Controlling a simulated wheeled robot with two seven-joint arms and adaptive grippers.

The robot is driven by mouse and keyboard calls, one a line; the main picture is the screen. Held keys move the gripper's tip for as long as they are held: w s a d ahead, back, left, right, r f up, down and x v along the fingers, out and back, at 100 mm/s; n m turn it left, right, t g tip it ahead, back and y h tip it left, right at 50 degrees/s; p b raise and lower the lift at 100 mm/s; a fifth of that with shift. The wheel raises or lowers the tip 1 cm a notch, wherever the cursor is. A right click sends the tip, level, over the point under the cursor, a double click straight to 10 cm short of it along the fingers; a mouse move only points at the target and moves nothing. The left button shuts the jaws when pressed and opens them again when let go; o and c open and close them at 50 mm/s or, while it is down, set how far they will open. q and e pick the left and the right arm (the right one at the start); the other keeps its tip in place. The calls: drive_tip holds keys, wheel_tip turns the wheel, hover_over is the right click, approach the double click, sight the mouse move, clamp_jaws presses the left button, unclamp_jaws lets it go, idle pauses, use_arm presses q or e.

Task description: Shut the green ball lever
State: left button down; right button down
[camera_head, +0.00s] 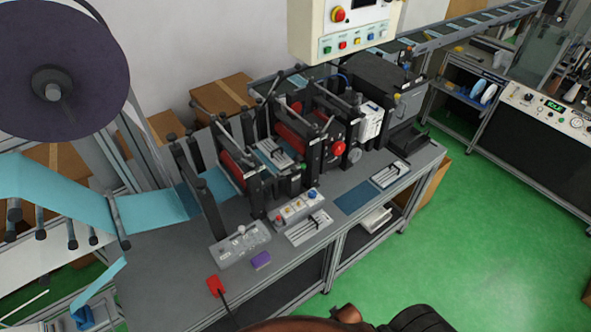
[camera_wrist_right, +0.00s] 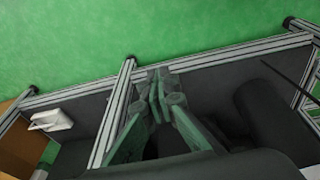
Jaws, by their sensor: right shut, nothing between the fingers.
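In the head view, a small green knob (camera_head: 303,167), which may be the green ball lever, shows on the front of the mask machine, left of a red ball (camera_head: 338,148). It is too small to tell how its lever is set. My right gripper (camera_wrist_right: 158,85) shows in the right wrist view with its fingers together and empty, in front of the bench's metal frame and dark panels. The green lever is not in that view. Neither gripper shows in the head view; only parts of my own body are at its bottom edge.
A control panel (camera_head: 350,30) hangs above. A blue web (camera_head: 60,195) runs in from the left. Green floor (camera_head: 480,210) is clear at right.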

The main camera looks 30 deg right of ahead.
drive_tip(key=s+f+b, duration=0.3)
drive_tip(key=s+f, duration=0.7)
drive_tip(key=f, duration=0.2)
drive_tip(key=s+f+g+b, duration=0.1)
drive_tip(key=s+f+b, duration=0.1)
drive_tip(key=s+f, duration=0.8)
wheel_tip(320, 180, down, 3)
drive_tip(key=shift+f+n+g+b, duration=0.15)
drive_tip(key=shift+n+g+b, duration=0.15)
drive_tip(key=shift+b, duration=0.1)
drive_tip(key=shift+s, duration=0.15)
